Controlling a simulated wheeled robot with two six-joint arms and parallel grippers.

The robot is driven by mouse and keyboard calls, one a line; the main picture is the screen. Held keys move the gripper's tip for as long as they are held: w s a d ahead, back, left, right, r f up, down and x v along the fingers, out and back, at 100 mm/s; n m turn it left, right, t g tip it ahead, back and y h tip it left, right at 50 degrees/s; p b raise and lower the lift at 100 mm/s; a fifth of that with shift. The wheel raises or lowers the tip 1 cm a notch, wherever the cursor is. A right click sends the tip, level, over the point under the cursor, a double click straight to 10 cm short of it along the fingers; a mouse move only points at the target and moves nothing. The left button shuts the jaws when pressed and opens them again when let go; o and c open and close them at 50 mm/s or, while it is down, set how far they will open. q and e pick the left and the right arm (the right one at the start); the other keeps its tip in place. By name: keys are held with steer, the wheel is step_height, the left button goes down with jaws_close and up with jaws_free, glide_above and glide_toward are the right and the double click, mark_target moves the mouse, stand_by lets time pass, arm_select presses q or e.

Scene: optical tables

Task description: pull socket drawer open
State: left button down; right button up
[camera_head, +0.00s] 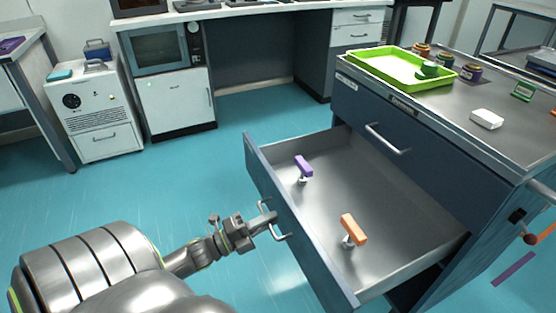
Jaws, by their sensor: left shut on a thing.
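The socket drawer (400,247) stands pulled out from the dark blue cabinet on the right. A purple-handled tool (303,166) and an orange-handled tool (353,230) are inside it, apart from each other on its grey floor. My left gripper (268,220) is at the drawer's front face, shut on the metal drawer handle (282,237). The fingers cover part of the handle. My right gripper is not in view.
A closed drawer with a bar handle (388,139) is in the cabinet above the open one. A green tray (385,66), several small jars and a white block (487,119) are on the cabinet top. The blue floor left of the drawer is clear.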

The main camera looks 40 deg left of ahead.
arm_select(q)
steer(key=shift+s, duration=0.25)
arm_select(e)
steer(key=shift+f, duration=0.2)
arm_select(q)
steer(key=c, duration=1.6)
jaws_free()
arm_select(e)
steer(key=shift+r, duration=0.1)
arm_select(q)
steer(key=v, duration=1.7)
steer(key=shift+s+a+p, duration=0.1)
steer(key=shift+a+p, duration=0.1)
steer(key=shift+p, duration=0.15)
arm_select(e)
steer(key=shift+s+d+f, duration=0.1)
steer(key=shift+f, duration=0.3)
